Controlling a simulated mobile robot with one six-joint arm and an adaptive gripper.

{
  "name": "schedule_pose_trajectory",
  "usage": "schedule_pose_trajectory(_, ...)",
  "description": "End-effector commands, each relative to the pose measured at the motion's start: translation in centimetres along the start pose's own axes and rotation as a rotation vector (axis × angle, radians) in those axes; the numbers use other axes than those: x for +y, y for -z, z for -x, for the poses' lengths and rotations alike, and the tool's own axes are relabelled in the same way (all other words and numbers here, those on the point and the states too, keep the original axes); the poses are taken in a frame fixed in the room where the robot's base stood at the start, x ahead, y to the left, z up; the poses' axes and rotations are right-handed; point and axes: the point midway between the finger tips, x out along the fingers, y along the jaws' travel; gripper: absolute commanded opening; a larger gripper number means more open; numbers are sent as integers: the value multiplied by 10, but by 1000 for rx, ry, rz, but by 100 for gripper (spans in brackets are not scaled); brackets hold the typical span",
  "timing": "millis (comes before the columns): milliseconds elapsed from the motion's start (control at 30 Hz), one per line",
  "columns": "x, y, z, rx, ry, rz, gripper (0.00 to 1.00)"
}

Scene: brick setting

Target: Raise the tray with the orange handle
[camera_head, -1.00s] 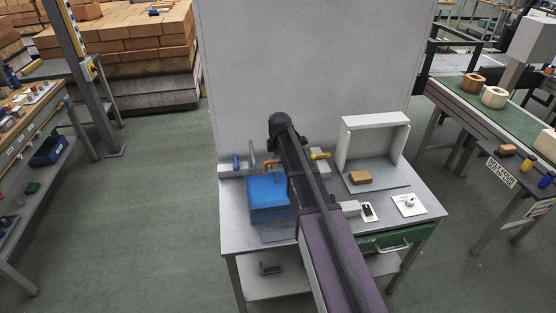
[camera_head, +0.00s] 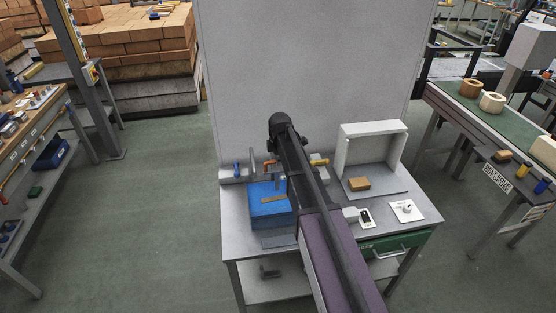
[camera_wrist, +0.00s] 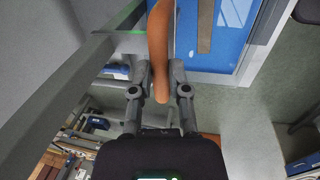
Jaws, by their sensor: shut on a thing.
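The orange handle (camera_head: 270,162) stands at the back of the grey bench, just behind the blue tank (camera_head: 268,216). In the wrist view the orange handle (camera_wrist: 158,35) runs down between the two fingers of my gripper (camera_wrist: 161,76), which is shut on it. A brown strip (camera_head: 272,199) shows on the blue surface inside the tank. The brown strip also shows in the wrist view (camera_wrist: 205,25). In the head view my arm hides my gripper. I cannot make out the tray's own edges.
A blue handle (camera_head: 236,170) stands to the left and a yellow handle (camera_head: 318,161) to the right. A white open frame (camera_head: 345,150) with a brown block (camera_head: 359,184) is on the right. A tall grey panel (camera_head: 310,70) closes off the back.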

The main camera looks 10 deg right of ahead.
Motion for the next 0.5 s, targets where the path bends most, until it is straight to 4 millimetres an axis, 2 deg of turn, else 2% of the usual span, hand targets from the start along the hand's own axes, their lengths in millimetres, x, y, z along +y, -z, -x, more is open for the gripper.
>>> schedule_pose_trajectory(33,3,0,9,0,-2,0,0)
schedule_pose_trajectory(500,11,0,49,0,-3,0,0)
